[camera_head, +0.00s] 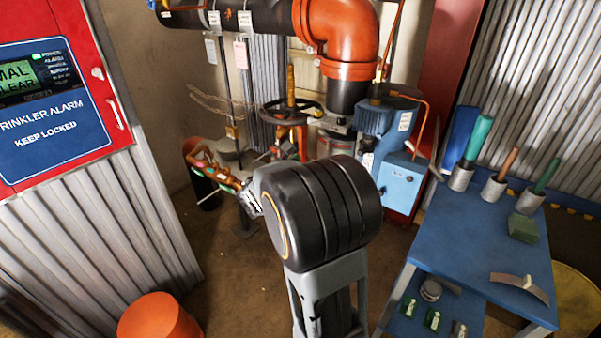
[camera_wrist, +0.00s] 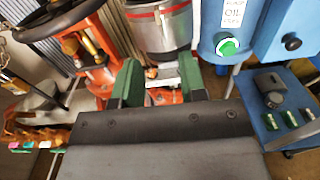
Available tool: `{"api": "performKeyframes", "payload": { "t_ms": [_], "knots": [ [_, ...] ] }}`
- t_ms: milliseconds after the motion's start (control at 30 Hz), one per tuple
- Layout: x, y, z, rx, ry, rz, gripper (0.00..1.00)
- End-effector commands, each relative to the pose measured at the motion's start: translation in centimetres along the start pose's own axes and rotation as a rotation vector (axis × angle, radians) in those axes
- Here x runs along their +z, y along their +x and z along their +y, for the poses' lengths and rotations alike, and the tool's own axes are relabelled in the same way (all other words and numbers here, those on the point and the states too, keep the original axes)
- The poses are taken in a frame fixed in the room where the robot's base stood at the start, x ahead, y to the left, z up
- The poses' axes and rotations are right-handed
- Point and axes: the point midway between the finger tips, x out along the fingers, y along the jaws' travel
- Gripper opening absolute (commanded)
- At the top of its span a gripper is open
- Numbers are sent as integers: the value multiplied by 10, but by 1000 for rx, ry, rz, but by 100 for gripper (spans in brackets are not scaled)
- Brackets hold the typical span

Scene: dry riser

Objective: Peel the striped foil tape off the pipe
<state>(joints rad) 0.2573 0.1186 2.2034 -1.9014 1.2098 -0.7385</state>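In the wrist view my gripper (camera_wrist: 159,84) has its two green fingers apart, with nothing held between them. A grey upright pipe (camera_wrist: 168,38) stands beyond the fingertips. In the head view my arm hides the gripper, and the striped band is not clear there.
A blue pump unit (camera_head: 401,180) stands right of the pipework. A handwheel valve (camera_head: 290,110) is to its left. Brass fittings (camera_head: 213,172) stick out at lower left. A blue table (camera_head: 460,240) with tools is at right. A red alarm cabinet (camera_head: 60,90) is at left.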

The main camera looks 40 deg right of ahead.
Motion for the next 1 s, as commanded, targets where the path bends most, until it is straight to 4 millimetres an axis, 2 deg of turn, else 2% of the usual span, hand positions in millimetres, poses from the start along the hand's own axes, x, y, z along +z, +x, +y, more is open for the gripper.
{"api": "performKeyframes", "payload": {
  "t_ms": [167, 500, 700, 1000],
  "knots": [
    [-1, 19, 4, 13, -28, -21, 38],
    [0, 80, 5, 12, -27, -20, 38],
    [1, 111, 5, 14, -26, -18, 38],
    [2, 135, 6, 14, -25, -19, 38]
  ]
}}
